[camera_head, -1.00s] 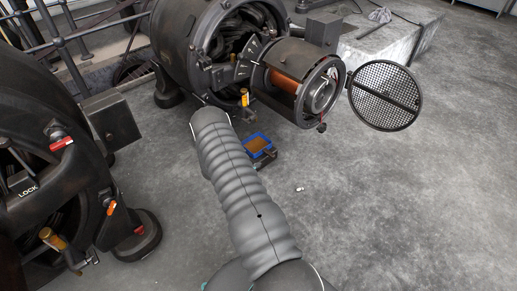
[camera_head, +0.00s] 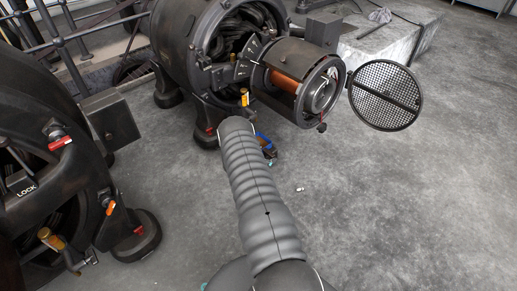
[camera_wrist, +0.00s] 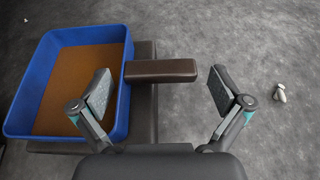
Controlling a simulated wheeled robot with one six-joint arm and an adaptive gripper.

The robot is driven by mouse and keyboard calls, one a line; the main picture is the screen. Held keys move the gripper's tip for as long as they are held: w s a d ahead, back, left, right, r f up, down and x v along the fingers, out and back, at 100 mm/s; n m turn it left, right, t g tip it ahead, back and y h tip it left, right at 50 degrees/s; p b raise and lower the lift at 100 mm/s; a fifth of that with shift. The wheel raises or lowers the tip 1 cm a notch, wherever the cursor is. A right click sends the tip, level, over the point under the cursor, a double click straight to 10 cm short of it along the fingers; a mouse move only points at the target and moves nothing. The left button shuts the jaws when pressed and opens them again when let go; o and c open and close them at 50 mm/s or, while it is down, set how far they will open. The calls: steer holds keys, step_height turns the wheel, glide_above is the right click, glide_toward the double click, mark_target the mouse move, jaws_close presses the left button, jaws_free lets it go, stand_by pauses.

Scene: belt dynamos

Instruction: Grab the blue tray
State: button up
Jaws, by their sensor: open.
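The blue tray (camera_wrist: 127,80) has upright blue walls and a brown floor inside. It fills the left of the wrist view and sits on a dark base (camera_wrist: 146,105). A dark brown bar (camera_wrist: 160,70) sticks out to the right from beside the tray. My gripper (camera_wrist: 167,92) is open in the wrist view. Its left finger overlaps the tray's right part in the picture, and its right finger is over bare floor. The bar lies between the two fingertips in the picture; I see no contact. In the head view only a sliver of the tray (camera_head: 264,140) shows past my arm.
A large dark dynamo (camera_head: 185,45) with an open cylinder (camera_head: 295,80) and a mesh cover (camera_head: 385,96) stands behind the tray. Another dark machine (camera_head: 50,180) stands at the left. Small pale bits (camera_wrist: 279,92) lie on the floor. The grey floor at the right is clear.

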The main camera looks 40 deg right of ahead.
steer(key=shift+c, duration=0.3)
steer(key=c, duration=1.3)
